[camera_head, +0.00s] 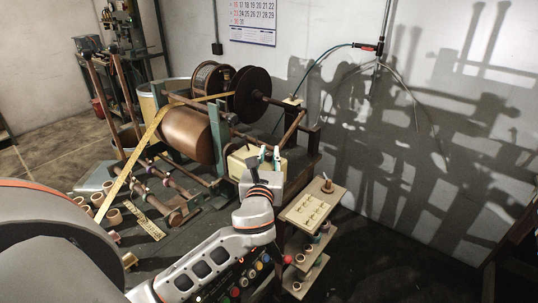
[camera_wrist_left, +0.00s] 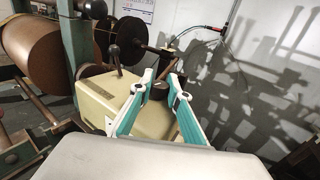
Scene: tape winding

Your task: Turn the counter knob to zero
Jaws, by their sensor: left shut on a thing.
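The counter is a beige box (camera_head: 240,163) beside the winding machine in the head view; it also fills the middle of the left wrist view (camera_wrist_left: 112,98). A dark round knob (camera_wrist_left: 158,91) stands on its right end in the left wrist view. My left gripper (camera_head: 269,155) is at the box's right end in the head view. In the left wrist view its two green fingers (camera_wrist_left: 164,90) are shut on the knob, one on each side. The box's markings or reading cannot be seen. My right gripper is not in view.
The machine has a large brown drum (camera_head: 187,135) and a dark reel (camera_head: 252,95). A shelf stand (camera_head: 326,188) is at right. A panel of coloured buttons (camera_head: 243,282) lies below my arm.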

